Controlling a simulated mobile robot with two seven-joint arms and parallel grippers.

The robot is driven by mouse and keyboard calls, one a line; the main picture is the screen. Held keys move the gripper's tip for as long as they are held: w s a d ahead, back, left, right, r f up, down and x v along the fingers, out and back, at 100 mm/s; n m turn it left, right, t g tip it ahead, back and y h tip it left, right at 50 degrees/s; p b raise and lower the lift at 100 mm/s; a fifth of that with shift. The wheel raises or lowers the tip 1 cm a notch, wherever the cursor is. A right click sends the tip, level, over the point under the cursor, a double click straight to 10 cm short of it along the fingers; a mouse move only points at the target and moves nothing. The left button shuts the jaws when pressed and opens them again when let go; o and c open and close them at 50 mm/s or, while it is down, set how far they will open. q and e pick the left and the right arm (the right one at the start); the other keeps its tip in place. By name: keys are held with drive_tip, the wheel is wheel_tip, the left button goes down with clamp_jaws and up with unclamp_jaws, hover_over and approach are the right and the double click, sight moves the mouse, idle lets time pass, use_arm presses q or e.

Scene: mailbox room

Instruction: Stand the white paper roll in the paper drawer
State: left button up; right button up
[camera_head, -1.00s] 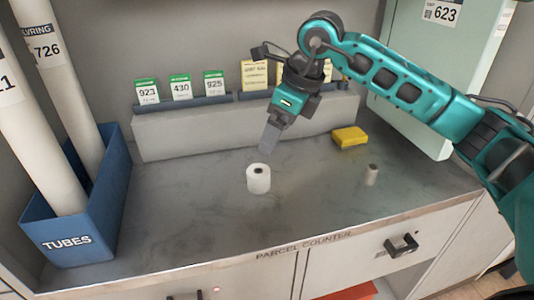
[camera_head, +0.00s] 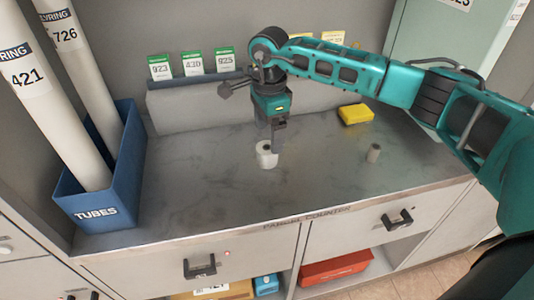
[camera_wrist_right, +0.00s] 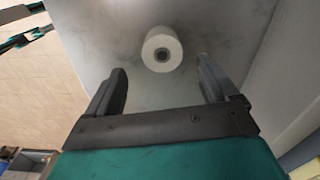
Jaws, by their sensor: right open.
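The white paper roll (camera_head: 266,158) stands upright on the grey counter. It also shows in the wrist view (camera_wrist_right: 162,50), between and beyond the finger lines. My right gripper (camera_head: 275,146) points down, open and empty, just above and beside the roll; its fingers (camera_wrist_right: 158,85) are spread apart. A finger partly overlaps the roll in the head view, and I cannot tell whether they touch. Two shut drawer fronts show below the counter, left (camera_head: 180,266) and right (camera_head: 355,228); no readable label marks the paper drawer. My left gripper is not in view.
A blue TUBES bin (camera_head: 98,212) with long tubes stands at left. A ledge with cards (camera_head: 195,64) runs behind. A red box (camera_head: 335,268) sits below.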

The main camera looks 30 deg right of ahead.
sight(267, 148)
drive_tip(key=shift+a+f, duration=0.1)
drive_tip(key=shift+f, duration=0.8)
drive_tip(key=f, duration=0.4)
drive_tip(key=shift+w+a, duration=0.1)
drive_tip(key=shift+w, duration=0.1)
drive_tip(key=c, duration=1.2)
wheel_tip(267, 148, up, 20)
drive_tip(key=shift+c, duration=0.2)
drive_tip(key=s+a+f+n+p, duration=0.1)
drive_tip(key=s+f+n, duration=0.3)
drive_tip(key=n, duration=0.5)
drive_tip(key=s+a+f+n+p, duration=0.1)
drive_tip(key=s+a+f+n, duration=0.3)
drive_tip(key=n, duration=0.5)
drive_tip(key=shift+s+f+n, duration=0.3)
drive_tip(key=shift+s+n, duration=0.1)
drive_tip(key=shift+s, duration=0.55)
